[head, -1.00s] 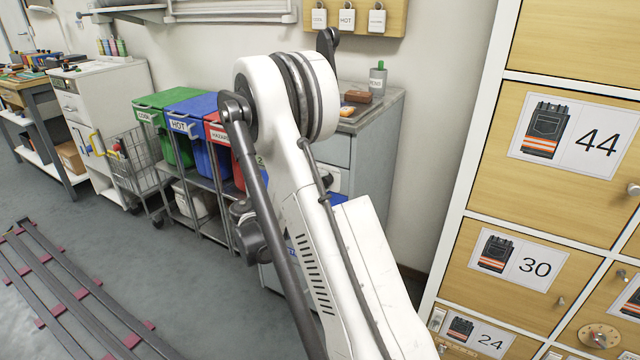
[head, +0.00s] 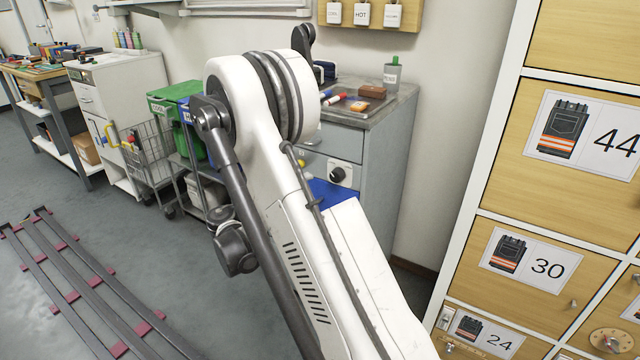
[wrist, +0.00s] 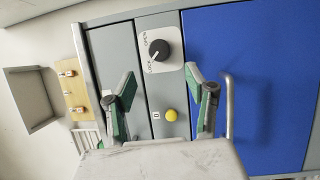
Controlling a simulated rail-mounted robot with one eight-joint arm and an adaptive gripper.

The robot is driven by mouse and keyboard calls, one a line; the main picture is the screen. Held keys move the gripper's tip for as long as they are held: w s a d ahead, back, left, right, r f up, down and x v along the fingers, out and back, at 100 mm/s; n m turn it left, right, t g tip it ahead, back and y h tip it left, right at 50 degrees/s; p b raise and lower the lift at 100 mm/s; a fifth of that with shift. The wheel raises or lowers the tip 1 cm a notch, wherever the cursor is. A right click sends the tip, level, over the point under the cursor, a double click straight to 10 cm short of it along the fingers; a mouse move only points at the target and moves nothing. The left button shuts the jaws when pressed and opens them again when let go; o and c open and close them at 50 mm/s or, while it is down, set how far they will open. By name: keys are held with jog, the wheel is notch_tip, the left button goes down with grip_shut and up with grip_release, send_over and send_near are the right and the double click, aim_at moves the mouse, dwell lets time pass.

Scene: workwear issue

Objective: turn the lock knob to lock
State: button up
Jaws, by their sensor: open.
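The lock knob (wrist: 159,49) is round and black on a white plate marked OPEN and LOCK, on a grey cabinet front. I cannot tell for sure which mark it points at. It also shows in the head view (head: 338,174), just beside my white arm. My gripper (wrist: 160,79) is open and empty in the wrist view, its green-padded fingers spread. The knob appears beyond the fingertips, between them in the picture and apart from them. In the head view my arm hides the gripper.
A yellow button (wrist: 171,115) sits beside the knob plate, and a large blue panel (wrist: 250,85) fills the right. A bar handle (wrist: 229,105) runs close to the right finger. In the head view, wooden lockers (head: 545,180) stand at right; bins (head: 175,110) and a wire cart (head: 150,155) stand left.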

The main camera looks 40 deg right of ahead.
jog(key=shift+w+a, duration=0.1)
jog(key=shift+a, duration=1.3)
